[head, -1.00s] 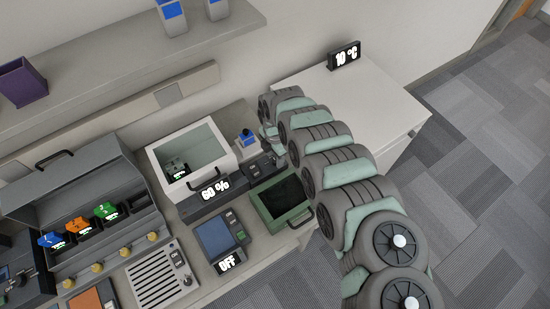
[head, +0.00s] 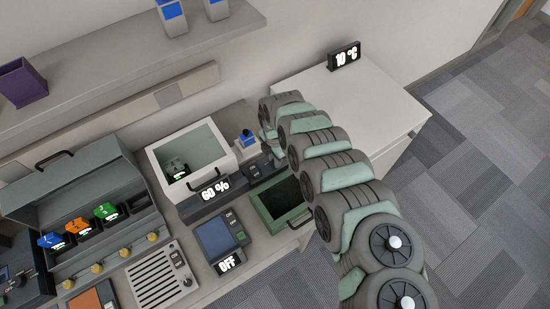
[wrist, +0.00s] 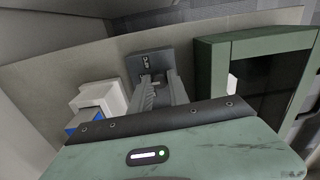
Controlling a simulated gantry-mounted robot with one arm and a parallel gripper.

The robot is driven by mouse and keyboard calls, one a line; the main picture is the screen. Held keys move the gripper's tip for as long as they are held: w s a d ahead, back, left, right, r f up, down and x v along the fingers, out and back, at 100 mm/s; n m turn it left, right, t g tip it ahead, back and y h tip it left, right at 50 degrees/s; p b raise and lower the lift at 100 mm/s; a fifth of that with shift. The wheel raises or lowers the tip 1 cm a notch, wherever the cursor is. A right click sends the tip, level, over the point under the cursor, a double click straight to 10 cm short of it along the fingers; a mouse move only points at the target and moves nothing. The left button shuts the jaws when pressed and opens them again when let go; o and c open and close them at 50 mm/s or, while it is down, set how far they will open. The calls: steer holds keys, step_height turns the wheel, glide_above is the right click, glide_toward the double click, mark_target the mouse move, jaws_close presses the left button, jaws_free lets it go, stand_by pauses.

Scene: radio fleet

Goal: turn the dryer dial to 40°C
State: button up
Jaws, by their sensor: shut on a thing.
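A dark control box (wrist: 150,63) with a small white label lies in front of my gripper in the wrist view. In the head view this box (head: 257,170) sits on the bench, partly behind my arm. My gripper (wrist: 161,80) has its two fingers close together at the box, shut on a small knob-like part mostly hidden between them. I take it for the dial; its pointer cannot be made out. In the head view the fingertips are hidden by the arm. A black display (head: 344,56) on the white cabinet (head: 385,105) reads 10 °C.
A green open-topped tray (head: 270,215) stands close to the box. A white bin (head: 222,137) has a display reading 60 % at its front. A blue-topped white item (head: 246,139) is near the gripper. A blue-screened device (head: 217,240) reads OFF.

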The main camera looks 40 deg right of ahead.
steer(key=shift+r+m, duration=0.1)
steer(key=shift+m, duration=0.2)
jaws_close()
steer(key=shift+a+m+p, duration=0.1)
steer(key=shift+m+p, duration=0.6)
steer(key=shift+m, duration=0.2)
steer(key=m+p, duration=0.1)
steer(key=m, duration=0.1)
steer(key=shift+m, duration=0.3)
steer(key=m, duration=0.4)
steer(key=shift+w+p, duration=0.1)
steer(key=shift+p, duration=0.25)
steer(key=shift+m, duration=1.4)
steer(key=o, duration=0.9)
jaws_free()
